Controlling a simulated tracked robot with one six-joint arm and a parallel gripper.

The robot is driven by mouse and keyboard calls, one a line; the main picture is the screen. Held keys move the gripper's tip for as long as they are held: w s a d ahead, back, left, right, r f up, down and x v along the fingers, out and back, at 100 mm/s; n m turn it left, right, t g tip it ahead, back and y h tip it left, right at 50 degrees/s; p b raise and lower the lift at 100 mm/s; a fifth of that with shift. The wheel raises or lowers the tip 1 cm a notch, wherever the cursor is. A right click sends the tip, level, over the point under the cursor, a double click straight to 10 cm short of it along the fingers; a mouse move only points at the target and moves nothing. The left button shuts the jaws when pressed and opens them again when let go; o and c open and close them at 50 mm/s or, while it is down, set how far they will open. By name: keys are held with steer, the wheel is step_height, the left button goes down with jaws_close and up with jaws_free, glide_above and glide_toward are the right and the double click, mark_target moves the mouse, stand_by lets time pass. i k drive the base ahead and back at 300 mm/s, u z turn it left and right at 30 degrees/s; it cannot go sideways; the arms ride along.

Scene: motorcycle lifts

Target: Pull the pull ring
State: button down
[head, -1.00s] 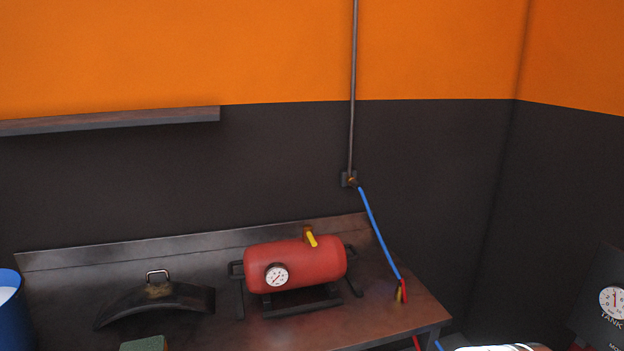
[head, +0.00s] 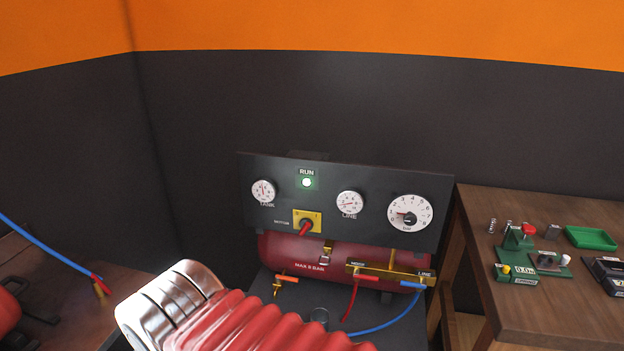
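A red compressor tank (head: 290,250) marked "MAX 8 BAR" sits under a dark gauge panel in the head view. A small brass fitting (head: 327,247) stands at the tank's front top, with a pale ring-like part (head: 324,260) hanging below it. This may be the pull ring, but it is too small to tell. My gripper is not in view.
Red and blue hoses (head: 385,326) run below a brass manifold (head: 395,274). A wooden table (head: 550,290) with small devices stands right; a metal bench (head: 60,300) left.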

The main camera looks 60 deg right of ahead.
mark_target(326, 256)
steer(key=z, duration=1.8)
